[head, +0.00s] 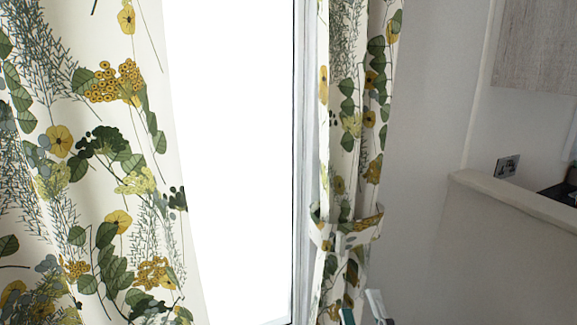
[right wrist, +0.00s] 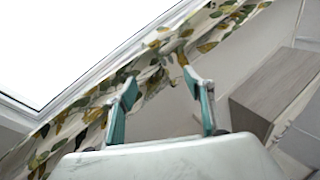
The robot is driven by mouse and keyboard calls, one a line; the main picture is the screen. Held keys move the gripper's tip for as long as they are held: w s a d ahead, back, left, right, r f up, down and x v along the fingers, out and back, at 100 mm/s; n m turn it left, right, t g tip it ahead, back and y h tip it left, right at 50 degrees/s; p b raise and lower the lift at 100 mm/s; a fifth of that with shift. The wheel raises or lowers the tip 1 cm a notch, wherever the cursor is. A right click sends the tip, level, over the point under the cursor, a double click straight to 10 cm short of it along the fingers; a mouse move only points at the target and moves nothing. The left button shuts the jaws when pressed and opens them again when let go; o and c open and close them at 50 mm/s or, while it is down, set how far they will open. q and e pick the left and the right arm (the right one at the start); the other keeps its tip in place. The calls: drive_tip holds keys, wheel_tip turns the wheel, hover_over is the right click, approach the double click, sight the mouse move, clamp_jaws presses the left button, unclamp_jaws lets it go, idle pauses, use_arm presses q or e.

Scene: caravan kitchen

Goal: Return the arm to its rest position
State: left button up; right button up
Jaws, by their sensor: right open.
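My right gripper (head: 361,308) shows only by its fingertips at the bottom edge of the head view, in front of the lower end of the narrow flowered curtain (head: 350,120). In the right wrist view the same gripper (right wrist: 161,80) has its two teal and grey fingers spread apart, with nothing between them. The curtain shows beyond the fingers there; I cannot tell the exact distance. Most of the right arm is out of the head view. My left gripper is in neither view.
A wide flowered curtain (head: 80,180) hangs at the left beside the bright window (head: 235,150). A tieback (head: 345,230) gathers the narrow curtain. At the right are a pale ledge (head: 515,200), a wall socket (head: 507,166) and a wood-grained cabinet (head: 535,45).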

drive_tip(key=s+f+n+g+y, duration=0.1)
drive_tip(key=s+f+n+g, duration=0.15)
drive_tip(key=f+n, duration=0.65)
drive_tip(key=s+f+n+g+y, duration=0.15)
drive_tip(key=f+n+g, duration=0.25)
drive_tip(key=f+n, duration=0.6)
drive_tip(key=s+d+f+n+g+h, duration=0.1)
drive_tip(key=s+d+f+n+g, duration=0.1)
drive_tip(key=f, duration=0.6)
drive_tip(key=s+d+f+n+g+h, duration=0.2)
drive_tip(key=s+d+f+n+g, duration=0.1)
drive_tip(key=f, duration=0.5)
drive_tip(key=s+d+n, duration=0.1)
drive_tip(key=s+d, duration=0.1)
drive_tip(key=s, duration=0.1)
drive_tip(key=shift+f, duration=0.3)
